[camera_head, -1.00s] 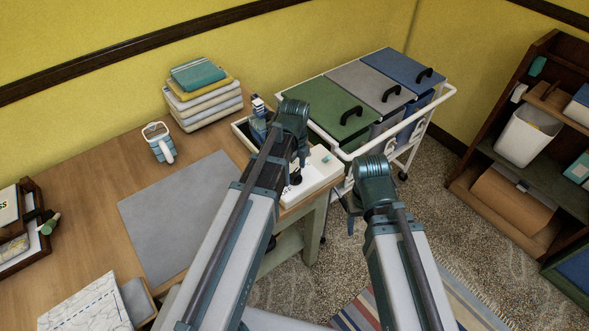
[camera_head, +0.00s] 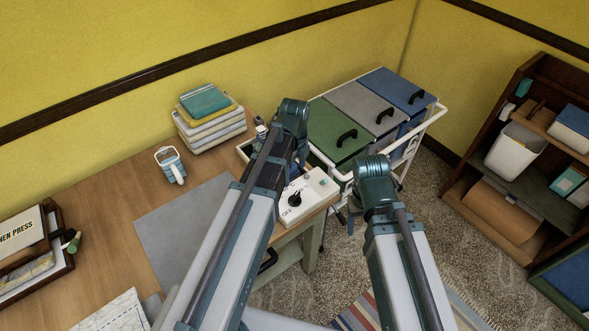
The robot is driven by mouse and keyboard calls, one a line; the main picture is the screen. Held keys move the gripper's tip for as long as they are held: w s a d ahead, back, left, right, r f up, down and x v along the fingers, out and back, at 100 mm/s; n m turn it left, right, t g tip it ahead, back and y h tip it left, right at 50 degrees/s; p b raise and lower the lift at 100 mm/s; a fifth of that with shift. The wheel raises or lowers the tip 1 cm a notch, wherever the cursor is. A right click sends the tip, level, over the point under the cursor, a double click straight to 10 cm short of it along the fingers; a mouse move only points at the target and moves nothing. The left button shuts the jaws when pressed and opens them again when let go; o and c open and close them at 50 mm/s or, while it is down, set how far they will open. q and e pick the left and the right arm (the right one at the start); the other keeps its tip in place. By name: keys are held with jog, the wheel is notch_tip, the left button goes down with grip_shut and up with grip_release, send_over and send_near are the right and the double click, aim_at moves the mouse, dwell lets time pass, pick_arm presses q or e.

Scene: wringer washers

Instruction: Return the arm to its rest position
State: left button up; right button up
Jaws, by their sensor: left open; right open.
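My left arm reaches up from the bottom middle to a teal wrist, with the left gripper (camera_head: 303,152) pointing down beneath it. It hangs over the desk's right end, beside a white control box (camera_head: 318,184) with a black knob. Its fingers are mostly hidden by the wrist; it is open and I see nothing held. My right arm reaches up on the right, with the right gripper (camera_head: 346,212) below its teal wrist, in front of the white cart (camera_head: 432,122). It is open, partly hidden, and no held thing shows.
The cart has green, grey and blue lids. A dark shelf (camera_head: 480,190) stands right. Carpet (camera_head: 440,215) lies between.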

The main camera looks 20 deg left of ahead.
pick_arm(q)
jog(key=shift+r, duration=0.65)
pick_arm(e)
jog(key=shift+r, duration=0.65)
pick_arm(q)
jog(key=s+d+f+n+b, duration=0.2)
jog(key=s+d+n, duration=0.3)
jog(key=s+n, duration=0.2)
jog(key=s+d+f+n+y+b, duration=0.1)
jog(key=s+d+n, duration=0.4)
jog(key=n, duration=0.6)
notch_tip(320, 180, down, 2)
jog(key=shift+s+f+b, duration=0.1)
jog(key=shift+s+b, duration=0.75)
jog(key=shift+s, duration=0.3)
pick_arm(e)
notch_tip(320, 180, down, 5)
jog(key=shift+f, duration=0.1)
